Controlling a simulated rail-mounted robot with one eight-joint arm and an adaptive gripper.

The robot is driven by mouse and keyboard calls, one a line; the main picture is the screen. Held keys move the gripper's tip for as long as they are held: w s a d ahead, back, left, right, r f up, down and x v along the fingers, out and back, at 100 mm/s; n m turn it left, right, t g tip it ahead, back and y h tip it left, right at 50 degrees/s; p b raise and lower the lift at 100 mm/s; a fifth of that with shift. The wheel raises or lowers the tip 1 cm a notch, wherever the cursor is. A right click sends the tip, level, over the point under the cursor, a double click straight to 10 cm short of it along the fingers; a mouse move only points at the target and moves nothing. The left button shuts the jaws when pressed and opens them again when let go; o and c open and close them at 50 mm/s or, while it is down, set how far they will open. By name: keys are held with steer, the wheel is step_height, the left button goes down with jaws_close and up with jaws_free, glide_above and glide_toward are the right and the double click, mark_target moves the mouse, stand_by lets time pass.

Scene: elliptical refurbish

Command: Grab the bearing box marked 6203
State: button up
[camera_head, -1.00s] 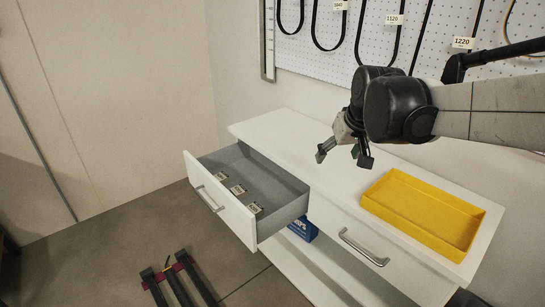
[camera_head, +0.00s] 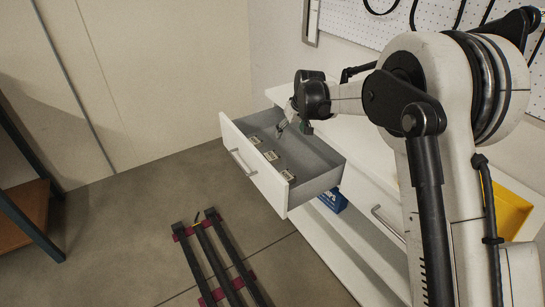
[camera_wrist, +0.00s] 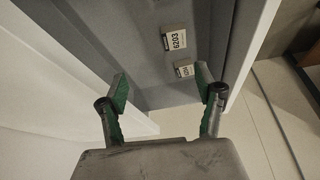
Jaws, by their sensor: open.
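The bearing box marked 6203 (camera_wrist: 175,40) lies in the open drawer, label up, in the wrist view. It appears to be the middle box (camera_head: 271,155) of the row in the head view. A second small box (camera_wrist: 185,69) lies beside it, nearer my gripper; its label is hard to read. My gripper (camera_head: 293,126) is above the drawer's far left part. In the wrist view my gripper (camera_wrist: 160,82) is open and empty, its green-padded fingers spread, with the 6203 box beyond the fingertips.
The drawer's white front (camera_head: 253,165) and grey side walls bound the boxes. Another box (camera_head: 288,175) lies toward its near end. A blue box (camera_head: 334,200) sits on the shelf below. A yellow tray (camera_head: 510,212) is on the cabinet top, partly hidden by my arm.

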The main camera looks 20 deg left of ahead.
glide_toward(272, 155)
steer(key=shift+n, duration=0.4)
steer(key=b+x, duration=0.1)
steer(key=x, duration=0.9)
steer(key=shift+f+b, duration=0.1)
steer(key=shift+b, duration=0.2)
steer(key=c, duration=1.3)
